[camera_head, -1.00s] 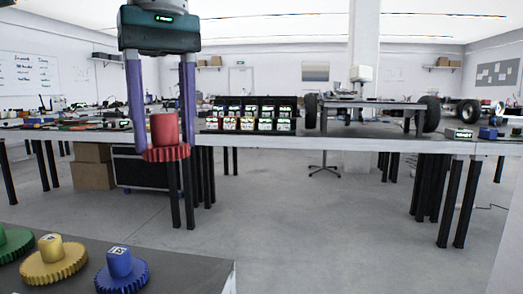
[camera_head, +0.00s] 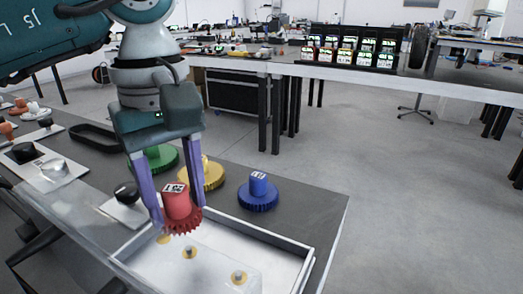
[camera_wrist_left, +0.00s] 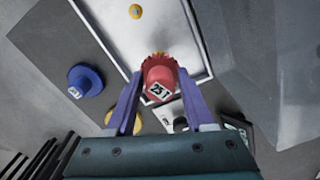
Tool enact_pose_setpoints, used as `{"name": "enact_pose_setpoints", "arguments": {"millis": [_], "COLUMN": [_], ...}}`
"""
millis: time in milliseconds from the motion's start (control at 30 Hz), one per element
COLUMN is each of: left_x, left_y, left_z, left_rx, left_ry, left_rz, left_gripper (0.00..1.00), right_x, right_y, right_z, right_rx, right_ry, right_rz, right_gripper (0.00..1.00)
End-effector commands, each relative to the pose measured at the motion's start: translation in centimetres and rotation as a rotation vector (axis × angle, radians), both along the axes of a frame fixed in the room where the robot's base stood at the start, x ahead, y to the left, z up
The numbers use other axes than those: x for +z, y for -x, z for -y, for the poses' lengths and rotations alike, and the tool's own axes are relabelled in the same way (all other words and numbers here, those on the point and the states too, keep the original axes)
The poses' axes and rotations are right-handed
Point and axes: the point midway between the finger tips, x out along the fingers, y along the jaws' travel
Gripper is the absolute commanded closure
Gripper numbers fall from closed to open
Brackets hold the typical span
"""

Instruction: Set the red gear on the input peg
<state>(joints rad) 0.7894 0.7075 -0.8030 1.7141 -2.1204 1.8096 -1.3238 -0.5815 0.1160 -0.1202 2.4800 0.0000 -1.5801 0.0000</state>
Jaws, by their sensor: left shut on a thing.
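My left gripper (camera_head: 178,214) is shut on the red gear (camera_head: 176,205), holding it by its hub with the toothed rim downward. The gear is over the far left part of a white tray (camera_head: 263,233); I cannot tell its exact height. Brass pegs show in the tray: one (camera_head: 163,239) close by the gear, a middle one (camera_head: 189,252) and a nearer one (camera_head: 238,277). Which is the input peg is not marked visibly. In the left wrist view the red gear (camera_wrist_left: 158,77) sits between the fingers, and one peg (camera_wrist_left: 136,11) shows beyond it. My right gripper is out of view.
A blue gear (camera_head: 258,193), a yellow gear (camera_head: 203,177) and a green gear (camera_head: 160,158) stand on the dark table behind the tray. White plates with dark knobs lie at left. A clear panel edge (camera_head: 68,232) runs along the tray's left side. Open floor lies right.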

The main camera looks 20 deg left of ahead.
Motion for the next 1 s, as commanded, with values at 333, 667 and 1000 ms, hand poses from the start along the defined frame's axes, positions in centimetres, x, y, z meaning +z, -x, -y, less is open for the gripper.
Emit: {"name": "enact_pose_setpoints", "arguments": {"millis": [333, 667, 1000], "left_x": [-4.0, -5.1, -5.1], "left_y": [0.0, 0.0, 0.0], "left_z": [0.0, 0.0, 0.0], "left_rx": [0.001, -0.001, -0.001], "left_ry": [0.000, 0.000, 0.000], "left_rz": [-0.001, 0.000, -0.001], "left_gripper": [1.00, 1.00, 1.00], "right_x": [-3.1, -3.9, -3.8], "right_y": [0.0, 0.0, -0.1], "right_z": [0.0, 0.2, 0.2], "right_rx": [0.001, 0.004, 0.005], "right_ry": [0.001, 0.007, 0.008], "right_rz": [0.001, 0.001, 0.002], "right_gripper": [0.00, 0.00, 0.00]}}
